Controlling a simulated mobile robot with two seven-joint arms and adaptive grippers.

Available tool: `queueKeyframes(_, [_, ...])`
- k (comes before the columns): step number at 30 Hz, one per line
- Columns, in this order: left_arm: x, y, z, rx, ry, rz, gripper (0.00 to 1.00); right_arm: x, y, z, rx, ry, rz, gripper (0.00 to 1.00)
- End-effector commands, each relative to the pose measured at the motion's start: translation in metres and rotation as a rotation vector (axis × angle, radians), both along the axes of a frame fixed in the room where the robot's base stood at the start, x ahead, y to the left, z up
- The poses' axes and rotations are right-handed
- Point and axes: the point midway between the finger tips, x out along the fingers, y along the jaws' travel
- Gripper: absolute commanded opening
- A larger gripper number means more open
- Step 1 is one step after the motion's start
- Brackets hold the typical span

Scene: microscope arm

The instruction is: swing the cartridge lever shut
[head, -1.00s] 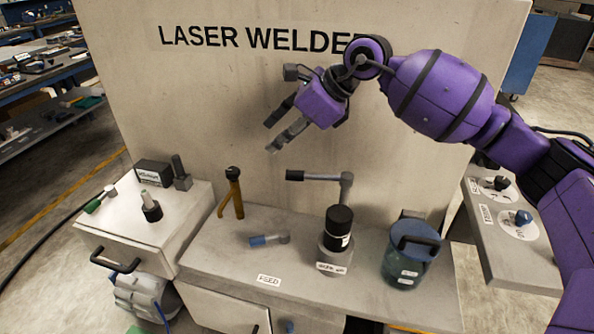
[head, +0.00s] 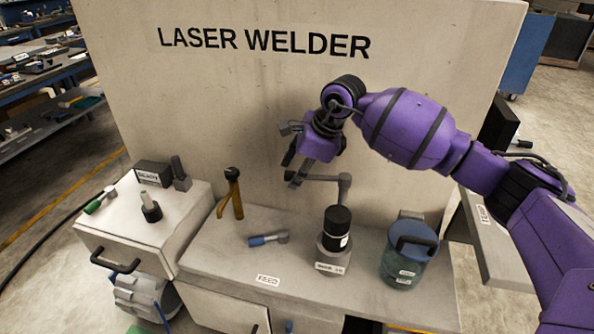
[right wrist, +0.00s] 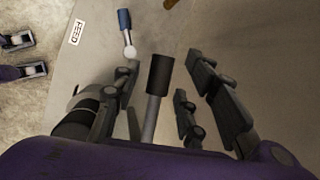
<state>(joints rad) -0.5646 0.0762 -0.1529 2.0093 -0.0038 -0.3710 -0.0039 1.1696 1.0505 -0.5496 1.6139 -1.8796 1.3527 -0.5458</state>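The cartridge lever (head: 345,184) stands on the bench behind the black cartridge cylinder (head: 338,216), its grey arm pointing left. In the head view my right gripper (head: 293,173) is at the lever's handle end and hides the dark grip. In the right wrist view the lever's black grip (right wrist: 160,75) and grey shaft lie between the spread fingers of the right gripper (right wrist: 168,85). The gripper is open; contact with the grip cannot be told. My left gripper is not in the head view.
A blue-handled lever (head: 264,239) lies left of the cartridge, near the FEED label (head: 268,280). A blue-lidded container (head: 410,262) stands at right. A brass-coloured upright lever (head: 234,195) stands at left. The LASER WELDER panel (head: 200,100) rises close behind.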

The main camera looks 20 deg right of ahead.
Motion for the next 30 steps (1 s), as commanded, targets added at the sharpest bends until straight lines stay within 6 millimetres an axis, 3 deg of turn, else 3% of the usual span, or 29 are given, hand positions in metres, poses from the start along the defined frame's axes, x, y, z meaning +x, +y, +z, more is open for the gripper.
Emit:
queueKeyframes(5, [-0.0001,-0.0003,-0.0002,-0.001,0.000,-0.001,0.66,0.0000,-0.0001,-0.0002,0.000,0.000,0.000,0.39])
queueKeyframes(15, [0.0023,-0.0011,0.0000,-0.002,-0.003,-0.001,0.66,-0.0001,-0.0001,0.0001,0.000,0.000,-0.001,0.00])
queueKeyframes(30, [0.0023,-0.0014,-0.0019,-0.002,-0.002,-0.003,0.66,-0.0053,0.0014,-0.0004,0.000,0.000,0.045,0.00])
